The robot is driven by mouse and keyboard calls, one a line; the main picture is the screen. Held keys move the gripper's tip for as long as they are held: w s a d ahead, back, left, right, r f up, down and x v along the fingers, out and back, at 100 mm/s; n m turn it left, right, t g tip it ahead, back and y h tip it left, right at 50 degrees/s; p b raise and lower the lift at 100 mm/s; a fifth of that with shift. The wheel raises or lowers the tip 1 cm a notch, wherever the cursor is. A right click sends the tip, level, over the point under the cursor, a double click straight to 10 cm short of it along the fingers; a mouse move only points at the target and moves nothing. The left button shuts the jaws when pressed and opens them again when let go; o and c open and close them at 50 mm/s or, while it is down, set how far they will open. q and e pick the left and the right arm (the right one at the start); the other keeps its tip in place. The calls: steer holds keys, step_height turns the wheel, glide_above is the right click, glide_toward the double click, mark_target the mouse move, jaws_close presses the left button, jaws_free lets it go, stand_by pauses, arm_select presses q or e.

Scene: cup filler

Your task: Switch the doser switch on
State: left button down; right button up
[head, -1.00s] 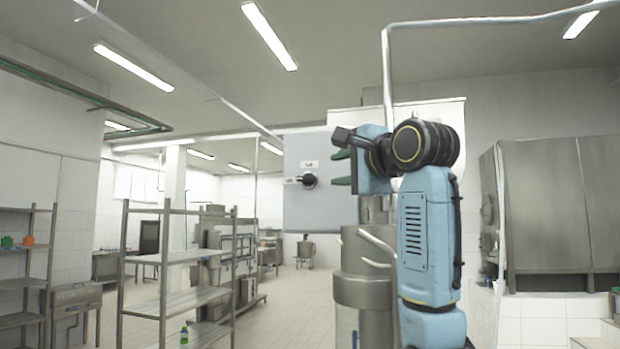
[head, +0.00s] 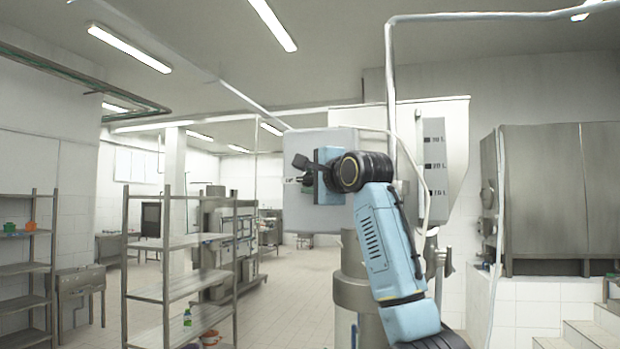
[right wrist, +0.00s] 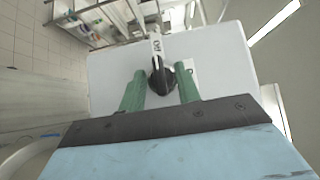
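The doser switch is a black knob (right wrist: 161,80) on the pale face of a grey control box (right wrist: 110,75) in the right wrist view. Its narrow end points to the upper white label (right wrist: 156,44); I cannot read that label surely. My right gripper (right wrist: 161,82) has its two green fingers on either side of the knob, with narrow gaps showing. In the head view, my right gripper (head: 305,178) is in front of the control box (head: 341,145) and hides most of the knob. My left gripper is not in view.
A metal hopper (head: 445,150) with level marks stands behind my right arm. A hose (head: 424,185) hangs near the arm. Metal shelves (head: 185,242) stand at left with open floor behind. A large steel cabinet (head: 560,195) is at right.

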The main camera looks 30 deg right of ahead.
steer(key=shift+c, duration=0.4)
jaws_close()
